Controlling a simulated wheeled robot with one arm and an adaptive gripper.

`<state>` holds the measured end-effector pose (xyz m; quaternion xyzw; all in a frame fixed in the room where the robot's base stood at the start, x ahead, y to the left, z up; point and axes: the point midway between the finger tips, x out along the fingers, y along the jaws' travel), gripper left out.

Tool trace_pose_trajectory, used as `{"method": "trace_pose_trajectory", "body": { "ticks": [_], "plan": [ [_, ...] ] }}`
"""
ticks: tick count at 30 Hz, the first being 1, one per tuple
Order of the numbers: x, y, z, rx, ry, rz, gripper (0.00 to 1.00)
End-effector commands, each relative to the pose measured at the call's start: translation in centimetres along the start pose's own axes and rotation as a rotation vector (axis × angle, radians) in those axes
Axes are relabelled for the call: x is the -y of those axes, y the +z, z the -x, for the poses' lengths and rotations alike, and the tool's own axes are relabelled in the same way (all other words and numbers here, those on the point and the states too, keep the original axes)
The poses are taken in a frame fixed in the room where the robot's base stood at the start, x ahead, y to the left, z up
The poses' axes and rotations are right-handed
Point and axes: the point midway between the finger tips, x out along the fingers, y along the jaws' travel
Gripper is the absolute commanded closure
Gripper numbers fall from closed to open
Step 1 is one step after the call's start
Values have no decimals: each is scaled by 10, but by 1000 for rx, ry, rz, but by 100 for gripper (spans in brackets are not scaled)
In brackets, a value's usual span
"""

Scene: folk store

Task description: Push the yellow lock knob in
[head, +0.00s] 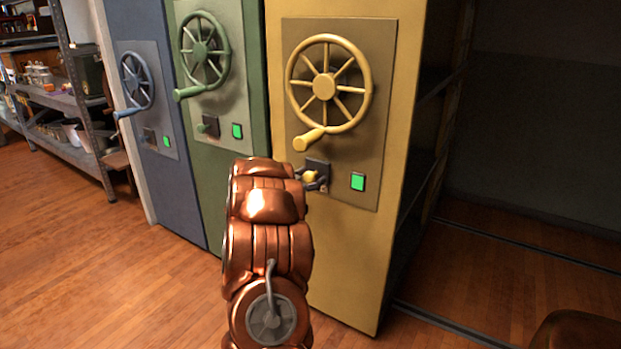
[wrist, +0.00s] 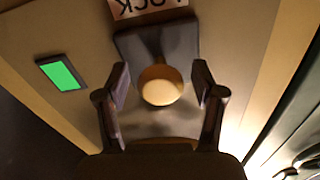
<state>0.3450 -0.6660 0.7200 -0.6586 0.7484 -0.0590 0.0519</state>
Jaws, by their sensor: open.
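The yellow lock knob (head: 311,176) sits on a dark square plate (head: 318,166) on the yellow cabinet (head: 400,50), below its yellow handwheel (head: 325,84). In the wrist view the round knob (wrist: 161,85) stands out from the dark plate (wrist: 180,42), under a label reading "LOCK" upside down. My gripper (head: 316,181) is at the knob in the head view, partly hidden behind my copper arm. In the wrist view my gripper (wrist: 161,82) is open, one finger on each side of the knob, with visible gaps. I cannot tell how deep the knob sits.
A lit green square (head: 357,181) is right of the knob; it also shows in the wrist view (wrist: 61,73). The handwheel's crank handle (head: 308,139) hangs just above the knob. Green (head: 240,90) and blue (head: 170,70) cabinets stand to the left. Open floor lies in front.

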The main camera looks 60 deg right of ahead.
Motion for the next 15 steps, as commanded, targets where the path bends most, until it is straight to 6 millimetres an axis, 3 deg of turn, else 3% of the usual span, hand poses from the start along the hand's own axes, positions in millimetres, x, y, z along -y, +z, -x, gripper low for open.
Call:
{"method": "trace_pose_trajectory", "body": {
  "ticks": [8,15],
  "plan": [
    [1,0,8,1,-1,0,32],
    [2,1,48,4,-4,0,32]
  ]
}}
